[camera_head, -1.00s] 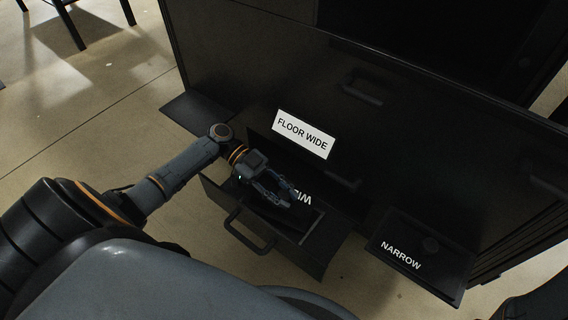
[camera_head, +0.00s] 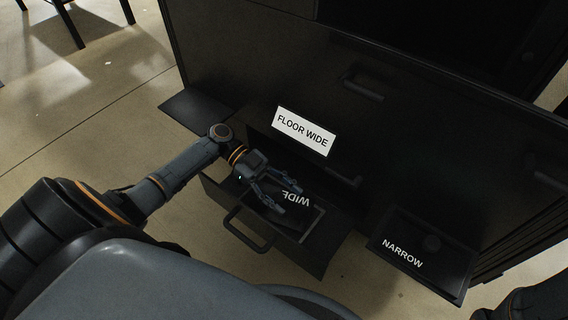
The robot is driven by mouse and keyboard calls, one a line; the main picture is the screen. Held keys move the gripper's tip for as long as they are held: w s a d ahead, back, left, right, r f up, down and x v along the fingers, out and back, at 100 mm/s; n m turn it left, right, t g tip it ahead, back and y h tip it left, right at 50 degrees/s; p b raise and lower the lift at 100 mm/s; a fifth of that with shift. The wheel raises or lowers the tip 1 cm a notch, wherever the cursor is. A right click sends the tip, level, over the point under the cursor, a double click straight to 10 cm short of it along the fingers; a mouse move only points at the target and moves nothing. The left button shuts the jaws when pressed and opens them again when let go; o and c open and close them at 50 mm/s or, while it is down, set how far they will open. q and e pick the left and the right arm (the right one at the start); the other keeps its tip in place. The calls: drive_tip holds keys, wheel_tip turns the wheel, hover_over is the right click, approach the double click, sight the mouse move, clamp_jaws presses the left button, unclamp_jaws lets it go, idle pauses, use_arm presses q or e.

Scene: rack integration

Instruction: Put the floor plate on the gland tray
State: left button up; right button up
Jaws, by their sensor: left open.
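A dark plate marked WIDE (camera_head: 296,200), its lettering upside down, lies in the pulled-out tray (camera_head: 318,262) low on the black cabinet. The tray has a bar handle (camera_head: 249,232) on its front. My left gripper (camera_head: 284,198) is open, its fingers low over the plate, with nothing seen clamped between them. Whether the fingers touch the plate, I cannot tell. The gripper and wrist hide the plate's left part. Only a dark part of my right arm shows at the bottom right corner; its gripper does not show.
A white FLOOR WIDE label (camera_head: 303,131) is on the cabinet (camera_head: 240,60) above the tray. A dark shelf marked NARROW (camera_head: 402,254) juts out at the right, bearing a small round knob. Another dark shelf (camera_head: 197,111) juts out at the left. Bare floor lies left and in front.

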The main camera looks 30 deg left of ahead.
use_arm(q)
wheel_tip(320, 180, up, 10)
idle(0.5)
idle(0.4)
